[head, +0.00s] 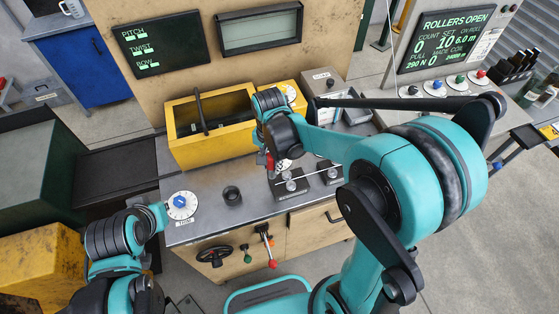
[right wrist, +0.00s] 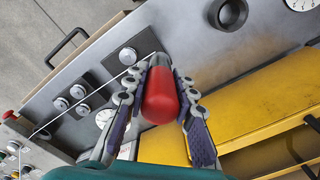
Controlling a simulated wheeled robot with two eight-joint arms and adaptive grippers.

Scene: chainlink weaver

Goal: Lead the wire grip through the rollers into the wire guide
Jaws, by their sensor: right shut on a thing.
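The wire grip, a red rounded handle (right wrist: 160,94), is between the fingers of my right gripper (right wrist: 168,82); it shows as a small red patch in the head view (head: 268,162). A thin pale wire (right wrist: 93,100) runs from its tip down to the left past the rollers (right wrist: 79,92). The rollers also show on dark plates in the head view (head: 290,186). A dark round ring (right wrist: 231,14) stands on the grey bench top, apart from the grip; I cannot tell whether it is the wire guide. My left gripper (head: 160,214) is beside a white dial; its fingers are unclear.
The white dial (head: 181,205) sits at the bench's left corner. A wall screen (head: 447,38) reads "ROLLERS OPEN". A handwheel (head: 214,256) and levers are on the bench front.

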